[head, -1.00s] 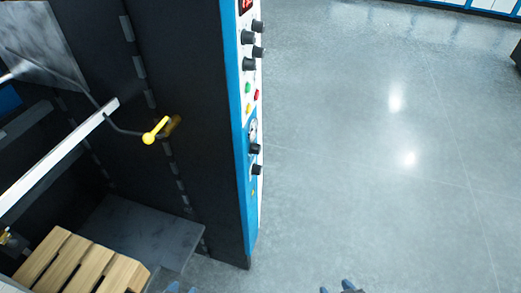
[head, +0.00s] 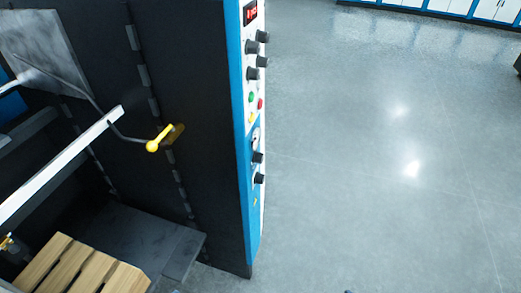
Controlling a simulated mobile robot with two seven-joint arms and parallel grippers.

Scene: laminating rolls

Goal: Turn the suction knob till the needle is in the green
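The control panel (head: 248,100) is on the narrow white and blue face of the dark machine, seen at a steep slant. A small round gauge (head: 255,138) sits low on it; its needle and green zone cannot be made out. A black knob (head: 257,157) is just below the gauge, and another black knob (head: 259,179) is lower. I cannot read which is the suction knob. A tiny bluish tip at the bottom edge, right of centre, appears to be my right gripper (head: 348,291); the rest is out of frame. My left gripper is out of view. Nothing touches the knobs.
Several more black knobs (head: 251,74), a red display (head: 250,13) and green and red buttons sit higher. A yellow-ended lever (head: 153,146) is on the machine's side. A wooden pallet (head: 75,270) is at lower left. The grey floor (head: 390,190) right of the panel is clear.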

